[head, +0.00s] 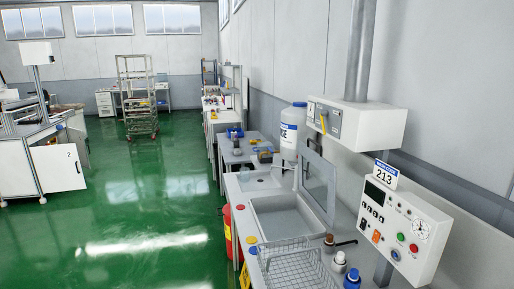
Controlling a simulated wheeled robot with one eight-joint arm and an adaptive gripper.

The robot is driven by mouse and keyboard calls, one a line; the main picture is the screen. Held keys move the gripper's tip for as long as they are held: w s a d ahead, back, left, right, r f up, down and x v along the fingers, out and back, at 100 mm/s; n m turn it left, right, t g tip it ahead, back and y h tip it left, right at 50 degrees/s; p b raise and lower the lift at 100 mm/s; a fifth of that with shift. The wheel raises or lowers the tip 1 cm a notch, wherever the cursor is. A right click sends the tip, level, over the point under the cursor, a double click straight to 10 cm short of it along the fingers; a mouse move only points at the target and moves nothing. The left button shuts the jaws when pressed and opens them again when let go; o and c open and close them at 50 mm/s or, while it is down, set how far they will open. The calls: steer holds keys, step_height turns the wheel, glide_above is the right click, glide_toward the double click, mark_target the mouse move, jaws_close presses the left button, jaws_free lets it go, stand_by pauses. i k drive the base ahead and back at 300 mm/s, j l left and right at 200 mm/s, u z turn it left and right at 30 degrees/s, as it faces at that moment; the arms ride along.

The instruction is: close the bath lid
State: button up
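The bath (256,222) is a grey rectangular basin set in the bench at the lower middle of the head view. Its lid (317,180) is a grey-framed panel with a clear or pale pane. The lid stands raised, close to upright, along the bath's right side by the wall, so the bath is open from above. The inside of the bath looks pale and plain. My gripper is not in view.
A wire basket (295,268) stands on the bench in front of the bath. Small bottles (339,260) stand right of it. A control panel (402,222) marked 213 and a white wall box (360,122) overhang the right. A white drum (291,131) stands behind. Green floor (150,215) is clear at left.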

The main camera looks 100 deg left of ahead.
mark_target(329, 169)
steer(key=u, duration=3)
steer(key=i+j, duration=0.1)
steer(key=j, duration=0.35)
steer(key=i+j, duration=0.1)
steer(key=j, duration=0.35)
steer(key=i+j, duration=0.1)
steer(key=j, duration=0.35)
steer(key=z, duration=0.05)
